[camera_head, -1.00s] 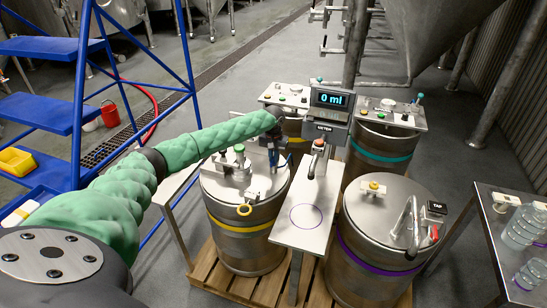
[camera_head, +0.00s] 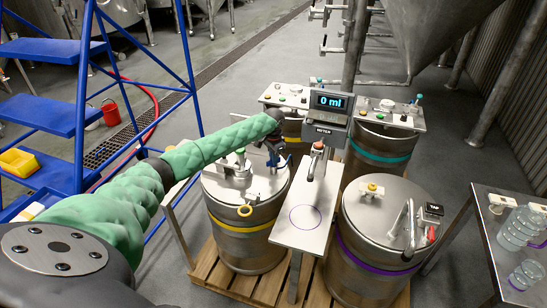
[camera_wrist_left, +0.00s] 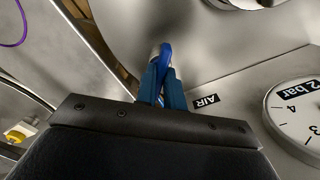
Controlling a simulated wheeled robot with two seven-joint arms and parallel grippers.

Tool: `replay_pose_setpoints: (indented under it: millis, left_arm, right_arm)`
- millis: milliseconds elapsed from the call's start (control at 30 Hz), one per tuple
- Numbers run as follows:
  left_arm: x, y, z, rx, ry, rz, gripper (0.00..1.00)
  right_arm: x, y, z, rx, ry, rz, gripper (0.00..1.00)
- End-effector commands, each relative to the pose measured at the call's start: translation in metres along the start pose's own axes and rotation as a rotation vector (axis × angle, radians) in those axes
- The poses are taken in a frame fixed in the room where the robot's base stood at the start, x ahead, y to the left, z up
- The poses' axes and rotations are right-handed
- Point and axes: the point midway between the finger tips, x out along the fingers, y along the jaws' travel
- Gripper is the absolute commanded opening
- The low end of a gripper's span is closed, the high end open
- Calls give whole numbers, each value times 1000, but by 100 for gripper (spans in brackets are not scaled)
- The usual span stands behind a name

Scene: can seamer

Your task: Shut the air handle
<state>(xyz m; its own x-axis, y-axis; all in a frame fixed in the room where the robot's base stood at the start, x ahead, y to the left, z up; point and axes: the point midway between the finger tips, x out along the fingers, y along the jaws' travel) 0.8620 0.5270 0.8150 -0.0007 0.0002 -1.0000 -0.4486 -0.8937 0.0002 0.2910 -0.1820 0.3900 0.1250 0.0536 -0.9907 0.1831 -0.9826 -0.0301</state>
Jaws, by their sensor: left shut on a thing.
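The air handle (camera_wrist_left: 161,54) has a blue end and shows in the left wrist view beside a black AIR label (camera_wrist_left: 206,101). My left gripper (camera_wrist_left: 162,84) has its blue fingers shut on it. In the head view my left gripper (camera_head: 275,155) is at the right part of the yellow-banded keg's lid (camera_head: 225,188), and the handle is mostly hidden there by the fingers and wrist. My right gripper is in neither view.
A pressure gauge (camera_wrist_left: 300,115) sits right of the label. A plate with a purple circle (camera_head: 306,217), a display reading 0 ml (camera_head: 331,101) and a purple-banded keg (camera_head: 375,262) stand to the right. A blue ladder (camera_head: 83,100) stands left.

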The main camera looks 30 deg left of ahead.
Motion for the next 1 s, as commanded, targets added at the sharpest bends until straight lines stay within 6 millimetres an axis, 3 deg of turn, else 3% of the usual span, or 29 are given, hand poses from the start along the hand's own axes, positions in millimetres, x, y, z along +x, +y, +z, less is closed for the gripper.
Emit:
replay_pose_setpoints:
  millis: [600, 1000]
  left_arm:
    - [0, 0, 0, 573, 2, -1, 0]
    - [0, 0, 0, 817, 2, -1, 0]
  right_arm:
    - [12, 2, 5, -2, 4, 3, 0]
    - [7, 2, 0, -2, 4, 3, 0]
